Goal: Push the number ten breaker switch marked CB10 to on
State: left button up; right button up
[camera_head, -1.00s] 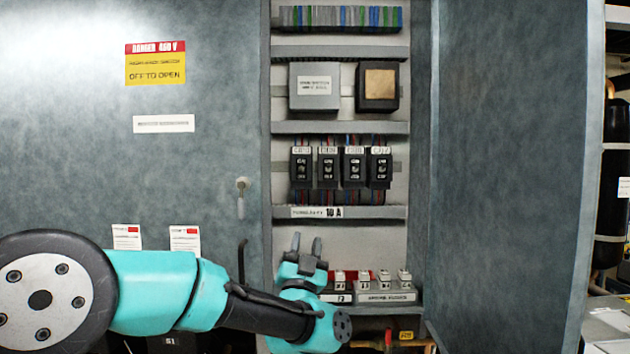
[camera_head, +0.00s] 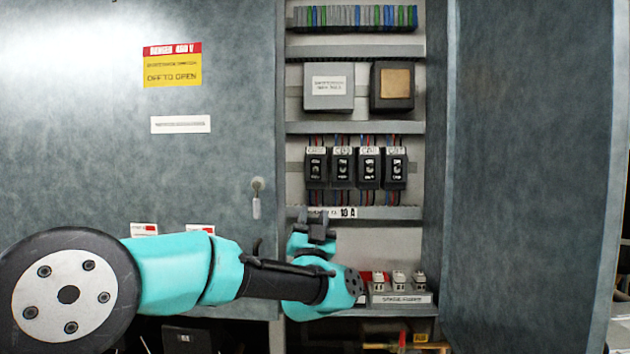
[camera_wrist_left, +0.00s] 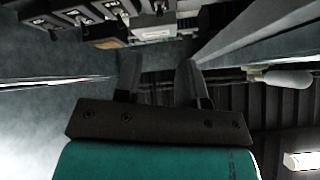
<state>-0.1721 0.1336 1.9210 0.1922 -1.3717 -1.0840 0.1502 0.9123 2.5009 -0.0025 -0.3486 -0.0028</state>
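Several black breaker switches stand in a row on the rack's middle shelf, each with a white label above it. From left they are the first breaker (camera_head: 316,170), the second (camera_head: 342,170), the third (camera_head: 369,170) and the fourth (camera_head: 394,170). The labels are too blurred for me to tell surely which is CB10. My left gripper (camera_head: 313,214) is below the leftmost breakers, pointing up, in front of the shelf lip. In the left wrist view its fingers (camera_wrist_left: 159,80) are apart with nothing between them. Breaker undersides (camera_wrist_left: 98,12) show at the top there. My right gripper is out of view.
The shelf lip with a 10 A label (camera_head: 382,213) lies just under the breakers. A fuse block (camera_head: 402,298) sits lower right. The left cabinet door (camera_head: 225,90) and right cabinet panel (camera_head: 530,160) flank the narrow rack. A door handle (camera_head: 257,198) juts out at left.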

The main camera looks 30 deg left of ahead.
aim_at(315, 175)
pick_arm(q)
jog(key=x, duration=1.1)
jog(key=shift+w+a+r, duration=0.15)
jog(key=shift+w+r, duration=0.05)
jog(key=shift+r, duration=0.1)
grip_shut()
